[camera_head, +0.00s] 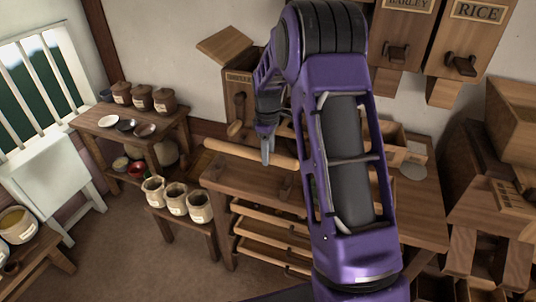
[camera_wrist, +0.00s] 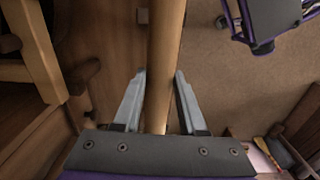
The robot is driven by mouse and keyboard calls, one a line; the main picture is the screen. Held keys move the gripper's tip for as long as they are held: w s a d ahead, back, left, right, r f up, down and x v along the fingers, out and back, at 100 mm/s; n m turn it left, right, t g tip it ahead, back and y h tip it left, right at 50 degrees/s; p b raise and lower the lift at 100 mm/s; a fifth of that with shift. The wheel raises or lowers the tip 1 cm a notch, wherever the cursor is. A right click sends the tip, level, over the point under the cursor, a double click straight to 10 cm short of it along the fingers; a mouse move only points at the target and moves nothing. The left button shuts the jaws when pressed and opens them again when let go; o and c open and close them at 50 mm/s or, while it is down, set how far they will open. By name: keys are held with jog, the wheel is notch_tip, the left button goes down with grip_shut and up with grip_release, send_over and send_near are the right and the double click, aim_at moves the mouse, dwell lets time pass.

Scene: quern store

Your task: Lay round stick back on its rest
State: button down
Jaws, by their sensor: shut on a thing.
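The round stick (camera_head: 240,152) is a long, plain wooden rod. In the head view it lies roughly level, just above the wooden bench (camera_head: 228,178). My gripper (camera_head: 267,157) points down and is shut on the stick. In the wrist view the stick (camera_wrist: 166,50) runs up the picture between the two grey fingers of my gripper (camera_wrist: 157,105).
Several open drawers (camera_head: 268,238) jut from the bench front. A stool with pots (camera_head: 175,201) stands at its left. Bins labelled BARLEY and RICE (camera_head: 478,20) hang at the upper right. A lidded wooden box (camera_head: 238,92) stands behind the bench. The floor at front left is clear.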

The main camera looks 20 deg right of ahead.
jog(key=shift+w+f+b, duration=0.1)
jog(key=shift+f+b, duration=2.2)
jog(key=shift+f, duration=1.65)
jog(key=shift+c, duration=1.9)
grip_release()
